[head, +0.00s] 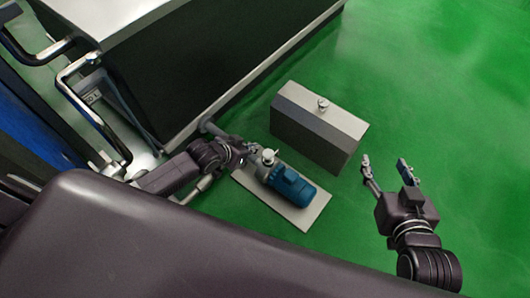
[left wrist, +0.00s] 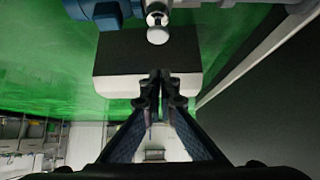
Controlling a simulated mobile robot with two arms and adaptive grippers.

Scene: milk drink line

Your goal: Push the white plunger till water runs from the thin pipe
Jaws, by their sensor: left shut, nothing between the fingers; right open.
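A blue motor (head: 291,186) with a pale pump body lies on a light base plate (head: 306,216) on the green floor. A small white knob, apparently the plunger (head: 268,155), stands at the pump end; its round white end also shows in the left wrist view (left wrist: 158,36). My left gripper (head: 243,158) is shut and empty, just left of the knob. In the left wrist view its fingertips (left wrist: 160,77) are together, and the knob appears apart from them, above them in the picture. My right gripper (head: 384,162) is open and empty, right of the motor. I cannot make out the thin pipe or any water for certain.
A grey box (head: 312,136) with a small metal knob (head: 323,103) on top stands behind the pump. A large dark machine (head: 200,62) with a pale ledge fills the upper left, with bent metal pipes (head: 92,115) beside it. The green floor at right is clear.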

